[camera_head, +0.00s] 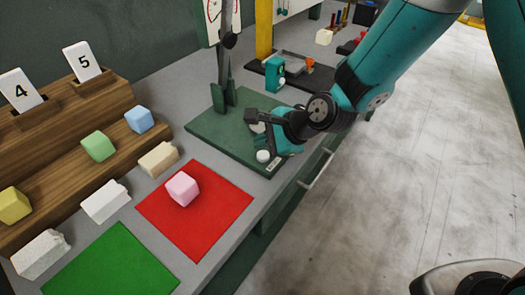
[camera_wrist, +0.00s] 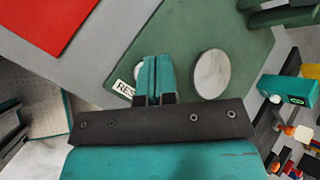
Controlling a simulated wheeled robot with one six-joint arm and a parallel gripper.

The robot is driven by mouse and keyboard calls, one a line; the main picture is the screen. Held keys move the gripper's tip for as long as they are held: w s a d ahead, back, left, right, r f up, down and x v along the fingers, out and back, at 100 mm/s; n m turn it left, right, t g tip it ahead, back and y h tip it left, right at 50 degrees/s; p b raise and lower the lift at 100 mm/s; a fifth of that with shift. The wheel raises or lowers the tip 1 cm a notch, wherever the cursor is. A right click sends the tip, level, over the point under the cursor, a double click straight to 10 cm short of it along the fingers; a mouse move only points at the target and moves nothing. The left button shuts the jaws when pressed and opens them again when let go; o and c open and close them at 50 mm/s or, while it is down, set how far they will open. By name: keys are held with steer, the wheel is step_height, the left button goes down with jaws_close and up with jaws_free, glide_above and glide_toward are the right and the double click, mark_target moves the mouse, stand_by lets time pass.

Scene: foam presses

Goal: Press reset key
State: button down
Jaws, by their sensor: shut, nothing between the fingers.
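The reset key is a small white round button (camera_head: 263,156) at the front edge of the green press base (camera_head: 215,127). A white label (camera_head: 274,165) lies beside it. In the wrist view, the label (camera_wrist: 123,91) reads "RES", its end hidden. The key (camera_wrist: 138,72) is partly hidden there behind the teal fingers. My gripper (camera_wrist: 156,62) is shut and empty, pointing down over the base beside the key. It also shows in the head view (camera_head: 287,151), just right of the key. I cannot tell whether it touches the key or base.
A round pale plate (camera_wrist: 211,73) sits on the base near my fingers. The press column (camera_head: 223,75) rises behind. A red mat (camera_head: 220,210) with a pink block (camera_head: 183,188) lies front left. A wooden stepped rack (camera_head: 85,135) and several blocks stand farther left.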

mark_target(263, 156)
step_height(263, 156, up, 4)
steer(key=p, duration=0.3)
steer(key=shift+r, duration=0.2)
steer(key=shift+f, duration=0.1)
stand_by(0.4)
steer(key=s+d+r+n+g+h, duration=0.2)
steer(key=s+d+r+n, duration=0.4)
steer(key=s+r+n, duration=0.3)
steer(key=s+d+r+n+g+h, duration=0.2)
steer(key=s+d+r+n, duration=0.5)
steer(key=s+n, duration=0.5)
steer(key=shift+s+r, duration=0.2)
steer(key=shift+r, duration=0.7)
